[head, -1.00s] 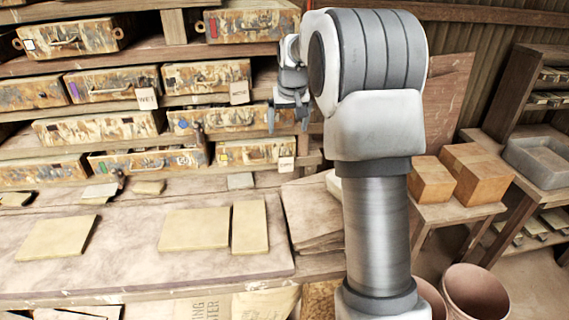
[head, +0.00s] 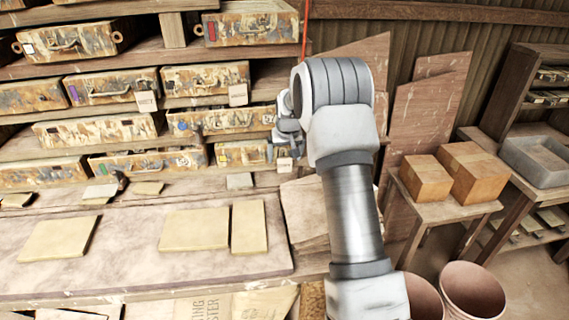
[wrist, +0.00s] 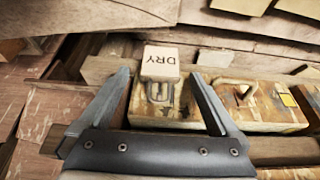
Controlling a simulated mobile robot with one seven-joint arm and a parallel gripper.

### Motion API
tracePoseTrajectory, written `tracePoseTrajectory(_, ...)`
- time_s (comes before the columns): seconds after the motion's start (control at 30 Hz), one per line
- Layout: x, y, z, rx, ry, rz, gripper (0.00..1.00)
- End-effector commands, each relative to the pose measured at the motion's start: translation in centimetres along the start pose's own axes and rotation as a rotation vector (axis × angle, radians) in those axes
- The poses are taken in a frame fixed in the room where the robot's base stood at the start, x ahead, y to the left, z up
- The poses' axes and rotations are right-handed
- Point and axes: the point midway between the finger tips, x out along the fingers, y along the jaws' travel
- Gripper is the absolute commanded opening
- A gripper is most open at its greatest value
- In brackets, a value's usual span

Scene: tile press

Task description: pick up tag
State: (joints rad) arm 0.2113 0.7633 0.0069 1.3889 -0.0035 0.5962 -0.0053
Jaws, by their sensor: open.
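The DRY tag (wrist: 160,62) is a small pale card with dark letters. It hangs at the front of a worn, mottled mould case (wrist: 168,100) in the wrist view. In the head view the same tag (head: 285,164) is at the right end of the lowest shelf row. My gripper (wrist: 160,76) is open, with one finger on each side of the tag in the wrist view; I cannot tell whether the fingertips reach its depth. In the head view my gripper (head: 285,151) is just above the tag, partly in front of the case.
A WET tag (head: 147,101) and another tag (head: 238,94) hang on cases higher up. Pale tiles (head: 195,230) lie on the bench (head: 130,270) below. Wooden blocks (head: 427,180) sit on a stand at right, with buckets (head: 473,291) below.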

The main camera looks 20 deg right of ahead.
Motion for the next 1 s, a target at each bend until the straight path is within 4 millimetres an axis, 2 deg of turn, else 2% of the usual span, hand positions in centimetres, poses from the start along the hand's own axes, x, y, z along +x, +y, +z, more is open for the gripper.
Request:
tracePoseTrajectory(0.27,0.30,-0.02,-0.03,0.000,0.001,0.000,0.97)
tracePoseTrajectory(0.7,0.27,-0.02,-0.01,0.000,0.001,0.000,0.18)
tracePoseTrajectory(0.77,0.27,-0.02,-0.01,0.000,0.001,0.000,0.09)
tracePoseTrajectory(1.0,0.21,-0.02,-0.05,0.000,0.001,0.000,0.09)
